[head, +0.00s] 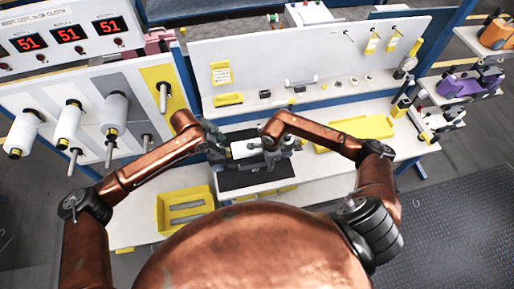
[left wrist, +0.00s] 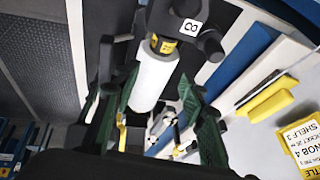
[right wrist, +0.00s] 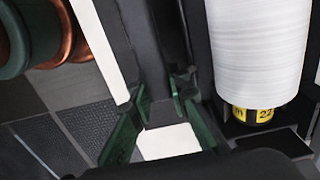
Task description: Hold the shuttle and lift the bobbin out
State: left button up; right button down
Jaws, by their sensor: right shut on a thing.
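The dark shuttle (right wrist: 155,45) lies over the black mat (head: 238,181) on the bench, between my two grippers. The white bobbin (head: 246,149) is in it; it also shows large in the right wrist view (right wrist: 260,50), with a yellow label at its end. My right gripper (head: 271,143) is shut on a dark wall of the shuttle, beside the bobbin. My left gripper (left wrist: 150,90) is open, its green-padded fingers apart on either side of the bobbin's (left wrist: 155,75) line. I cannot tell whether they touch it. In the head view my left gripper (head: 217,146) partly hides the shuttle's left end.
A yellow tray (head: 355,133) lies on the bench to the right, and a yellow bin (head: 184,210) stands at the front left. A rack with several thread spools (head: 115,112) stands at the left. A white back panel (head: 310,60) rises behind the bench.

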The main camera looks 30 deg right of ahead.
aim_at(236, 151)
pick_arm(q)
jog(key=o, duration=0.3)
jog(key=shift+s+d+f+m, duration=0.15)
jog(key=shift+s+f+m, duration=0.1)
jog(key=shift+f+m, duration=0.2)
jog(key=o, duration=0.6)
jog(key=x, duration=1.1)
jog(key=shift+w+d+f, duration=0.1)
jog(key=shift+d+f, duration=0.05)
jog(key=shift+d, duration=0.05)
grip_shut()
